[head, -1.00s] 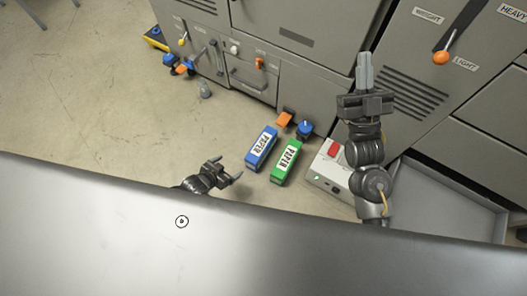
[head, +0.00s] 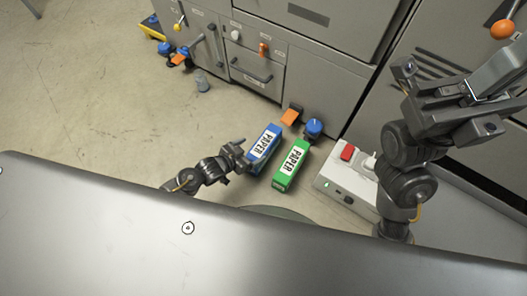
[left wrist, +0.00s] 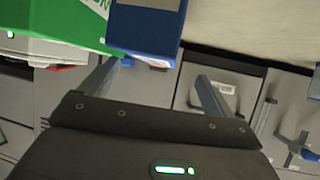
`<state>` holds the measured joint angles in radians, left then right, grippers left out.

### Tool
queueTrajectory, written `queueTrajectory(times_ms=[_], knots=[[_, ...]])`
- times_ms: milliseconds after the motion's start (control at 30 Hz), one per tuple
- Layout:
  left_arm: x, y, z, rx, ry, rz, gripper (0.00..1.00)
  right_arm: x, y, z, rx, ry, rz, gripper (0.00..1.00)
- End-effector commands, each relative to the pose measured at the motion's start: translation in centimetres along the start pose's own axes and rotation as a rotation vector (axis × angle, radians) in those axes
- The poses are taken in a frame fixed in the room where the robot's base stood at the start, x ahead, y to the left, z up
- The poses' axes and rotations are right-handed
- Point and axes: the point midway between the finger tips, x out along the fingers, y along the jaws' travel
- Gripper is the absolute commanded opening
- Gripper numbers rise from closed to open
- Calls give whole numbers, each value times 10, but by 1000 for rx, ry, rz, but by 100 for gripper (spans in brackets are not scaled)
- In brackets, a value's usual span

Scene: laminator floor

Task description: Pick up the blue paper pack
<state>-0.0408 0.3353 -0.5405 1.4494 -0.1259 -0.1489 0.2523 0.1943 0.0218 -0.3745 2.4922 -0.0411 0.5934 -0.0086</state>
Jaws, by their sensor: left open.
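The blue paper pack (head: 264,145) lies on the floor with a white PAPER label, beside the green paper pack (head: 291,165). My left gripper (head: 241,155) is low at the left side of the blue pack, close to its near end; I cannot tell whether it touches. In the left wrist view the open left fingers (left wrist: 158,88) are apart, with the end of the blue pack (left wrist: 145,30) just beyond them, nearer the left finger. The green pack (left wrist: 62,18) shows at the upper left. My right gripper (head: 478,88) is raised at the right; its fingers are unclear.
A grey machine (head: 330,60) with levers and handles stands behind the packs. An orange pedal (head: 291,116) and a blue knob (head: 314,127) are just behind them. A white box with a red switch (head: 345,180) stands right.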

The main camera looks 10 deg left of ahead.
Motion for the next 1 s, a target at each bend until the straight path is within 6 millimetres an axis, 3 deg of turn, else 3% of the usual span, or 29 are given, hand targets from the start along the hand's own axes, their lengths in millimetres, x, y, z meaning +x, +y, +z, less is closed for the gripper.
queueTrajectory(times_ms=[267, 600, 900, 1000], knots=[[11, 1, 0, 0, 0, 0, 89, 0, -4, -2, 10, 17, -9, 0], [54, 4, -3, 0, -1, -1, 89, 10, -16, -7, 37, 96, -31, 0], [58, 4, -6, 0, -1, 0, 89, 15, -15, -6, 35, 98, -27, 0], [58, 4, -6, 0, -1, 0, 77, 15, -15, -6, 35, 98, -27, 0]])
